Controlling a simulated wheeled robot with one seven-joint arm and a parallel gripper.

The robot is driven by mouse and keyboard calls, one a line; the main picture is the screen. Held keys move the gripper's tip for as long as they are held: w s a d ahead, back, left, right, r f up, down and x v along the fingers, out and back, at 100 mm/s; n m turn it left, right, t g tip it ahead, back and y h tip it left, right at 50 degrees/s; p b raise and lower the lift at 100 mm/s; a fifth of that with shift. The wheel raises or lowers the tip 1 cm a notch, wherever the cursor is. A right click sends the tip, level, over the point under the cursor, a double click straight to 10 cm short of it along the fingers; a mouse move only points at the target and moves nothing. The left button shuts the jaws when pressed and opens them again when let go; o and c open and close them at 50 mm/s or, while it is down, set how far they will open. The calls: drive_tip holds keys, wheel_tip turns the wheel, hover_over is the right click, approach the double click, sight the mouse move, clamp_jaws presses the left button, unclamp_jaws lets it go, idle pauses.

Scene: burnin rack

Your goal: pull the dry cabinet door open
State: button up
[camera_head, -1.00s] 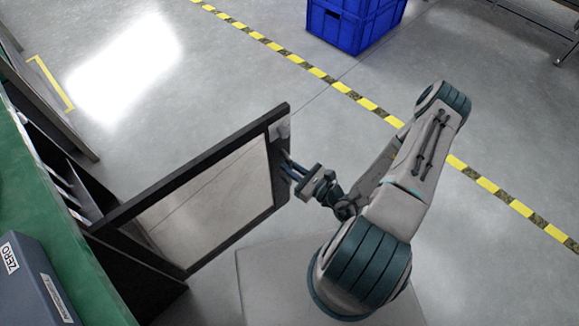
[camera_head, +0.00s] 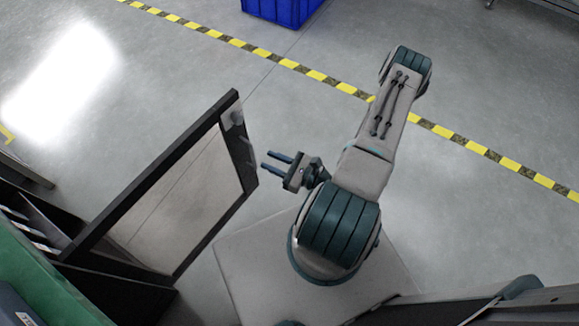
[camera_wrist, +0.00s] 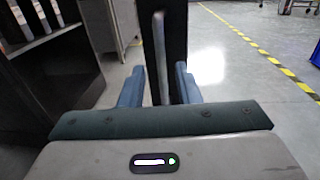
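The dry cabinet door (camera_head: 165,165), a dark frame around a clear pane, stands swung wide open from the dark cabinet (camera_head: 105,285) at the lower left. My gripper (camera_head: 272,161) is just right of the door's free edge, apart from it, with its two blue fingers spread and nothing between them. In the wrist view the door's edge (camera_wrist: 174,40) stands upright ahead, with a pale vertical handle bar (camera_wrist: 160,58) in front of the gap between my open fingers (camera_wrist: 160,88). The cabinet's open interior (camera_wrist: 45,70) shows at the left.
A green bench top (camera_head: 35,290) is at the lower left. A blue crate (camera_head: 280,10) stands on the floor at the top, beyond yellow-black floor tape (camera_head: 325,80). A dark rail-like structure (camera_head: 490,305) is at the lower right. The floor beyond the door is clear.

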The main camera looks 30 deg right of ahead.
drive_tip(key=v, duration=0.6)
drive_tip(key=shift+s, duration=0.25)
drive_tip(key=shift+d, duration=0.1)
drive_tip(key=a+r+n+g+h+p, duration=0.1)
drive_tip(key=r+n+g+h+p, duration=0.2)
drive_tip(key=r, duration=1.5)
drive_tip(key=a+r+n+g+h+p, duration=0.2)
drive_tip(key=r+n+g+h+p, duration=0.2)
drive_tip(key=r+n+p, duration=0.6)
drive_tip(key=s+a+r+n+g+h+p, duration=0.1)
drive_tip(key=r+n+g+h+p, duration=0.3)
drive_tip(key=r+n, duration=1.1)
wheel_tip(320, 180, up, 12)
drive_tip(key=p, duration=0.3)
drive_tip(key=shift+a+p, duration=0.3)
drive_tip(key=shift+p, duration=0.05)
drive_tip(key=shift+a+f, duration=0.1)
